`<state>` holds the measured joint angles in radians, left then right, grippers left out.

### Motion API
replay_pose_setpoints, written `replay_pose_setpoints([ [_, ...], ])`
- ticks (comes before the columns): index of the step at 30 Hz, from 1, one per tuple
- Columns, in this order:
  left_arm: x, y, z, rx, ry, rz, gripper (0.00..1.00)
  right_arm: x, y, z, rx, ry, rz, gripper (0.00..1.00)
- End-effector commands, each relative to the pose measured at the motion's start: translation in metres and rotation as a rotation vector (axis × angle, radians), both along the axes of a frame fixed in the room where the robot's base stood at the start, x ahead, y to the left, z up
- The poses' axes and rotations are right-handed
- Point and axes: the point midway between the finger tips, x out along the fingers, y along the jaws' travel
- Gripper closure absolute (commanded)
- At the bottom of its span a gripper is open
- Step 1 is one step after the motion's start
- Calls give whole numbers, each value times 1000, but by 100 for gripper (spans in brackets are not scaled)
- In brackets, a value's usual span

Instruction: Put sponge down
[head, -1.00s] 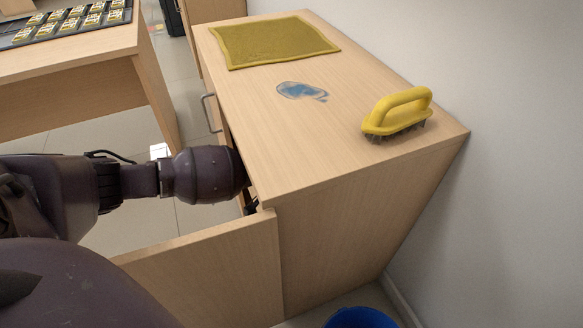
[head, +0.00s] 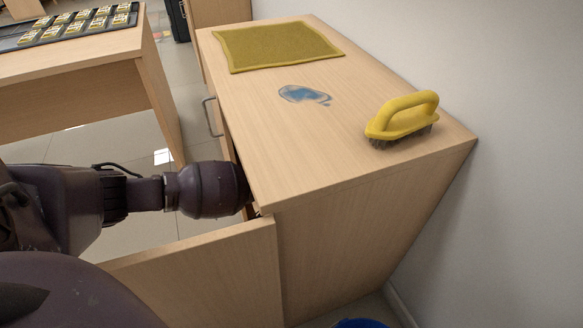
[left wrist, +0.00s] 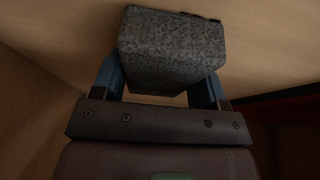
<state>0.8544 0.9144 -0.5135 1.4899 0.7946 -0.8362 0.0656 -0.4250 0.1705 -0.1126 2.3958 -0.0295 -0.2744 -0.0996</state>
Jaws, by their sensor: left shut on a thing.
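The sponge (left wrist: 172,48) is a grey speckled block in the left wrist view. My left gripper (left wrist: 165,80) is shut on it, with a blue finger at each side. Light wood surfaces are close around the sponge; I cannot tell whether it touches one. In the head view my left arm reaches in at the open front of the wooden cabinet (head: 360,230). The gripper and sponge are hidden there behind the cabinet top. My right gripper is not in view.
On the cabinet top lie an olive cloth (head: 278,45), a blue stain (head: 302,94) and a yellow-handled brush (head: 403,117). An open door panel (head: 205,270) stands below my arm. A blue bucket (head: 362,323) shows at the bottom edge. A desk with a tray (head: 70,27) is at left.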

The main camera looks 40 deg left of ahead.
Motion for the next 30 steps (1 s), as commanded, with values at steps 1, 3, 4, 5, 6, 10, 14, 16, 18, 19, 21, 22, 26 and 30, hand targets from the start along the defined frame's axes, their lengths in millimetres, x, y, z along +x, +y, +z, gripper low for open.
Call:
replay_pose_setpoints([
  [1,-2,1,-5,1,4,1,55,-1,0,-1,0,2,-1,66],
  [3,-2,1,-5,3,4,1,31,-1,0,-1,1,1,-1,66],
  [4,-2,1,-6,3,4,1,27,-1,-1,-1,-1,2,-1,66],
  [5,-2,1,-6,2,6,1,22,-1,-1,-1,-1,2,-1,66],
  [6,-3,0,-6,2,6,1,16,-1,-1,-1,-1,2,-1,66],
  [10,-4,-1,-8,0,9,0,7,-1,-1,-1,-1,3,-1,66],
  [14,-6,-3,-10,-4,13,-1,7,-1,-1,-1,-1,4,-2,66],
  [16,-6,-4,-10,-5,15,-1,7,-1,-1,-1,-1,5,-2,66],
  [18,-7,-4,-11,-6,15,-2,7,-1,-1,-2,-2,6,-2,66],
  [19,-7,-4,-11,-6,15,-2,7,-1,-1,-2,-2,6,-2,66],
  [21,-7,-4,-11,-6,17,-2,7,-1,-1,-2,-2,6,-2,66],
  [22,-7,-4,-11,-6,17,-2,7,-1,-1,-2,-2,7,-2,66],
  [26,-8,-5,-10,-7,18,-3,7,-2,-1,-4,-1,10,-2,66],
  [30,-9,-3,6,-6,15,-3,7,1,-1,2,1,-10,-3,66],
])
